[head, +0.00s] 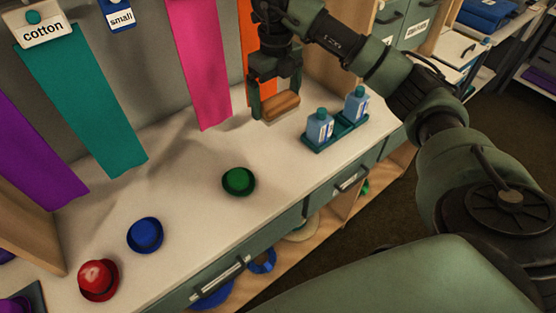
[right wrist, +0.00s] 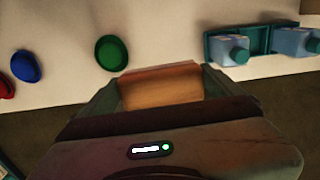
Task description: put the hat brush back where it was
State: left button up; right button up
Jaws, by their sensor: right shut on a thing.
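The hat brush (head: 281,107), with a wooden back, is between the fingers of my right gripper (head: 279,113), which is shut on it. In the right wrist view the brush (right wrist: 160,92) fills the gap between the fingers. My right gripper points down at the back of the counter, left of the teal tray. I cannot tell whether the brush touches the counter. My left gripper is not in view.
Two blue bottles (head: 319,128) stand in a teal tray (head: 340,134) on the white counter (head: 195,190). Green (head: 238,181), blue (head: 145,234) and red (head: 98,278) hats lie to the left. Coloured strips, such as a pink one (head: 200,65), hang behind. The counter between the green hat and tray is clear.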

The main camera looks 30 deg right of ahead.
notch_tip(320, 180, down, 15)
jog(key=p, duration=0.2)
jog(key=shift+r+p, duration=0.2)
jog(key=shift+p, duration=0.1)
notch_tip(320, 180, down, 4)
jog(key=shift+f+p, duration=0.25)
jog(key=shift+p, duration=0.15)
jog(key=shift+f, duration=0.25)
jog(key=shift+f, duration=0.1)
jog(key=o, duration=1)
jog(key=shift+c, duration=0.2)
jog(key=shift+r, duration=0.2)
notch_tip(320, 180, up, 12)
jog(key=b, duration=0.3)
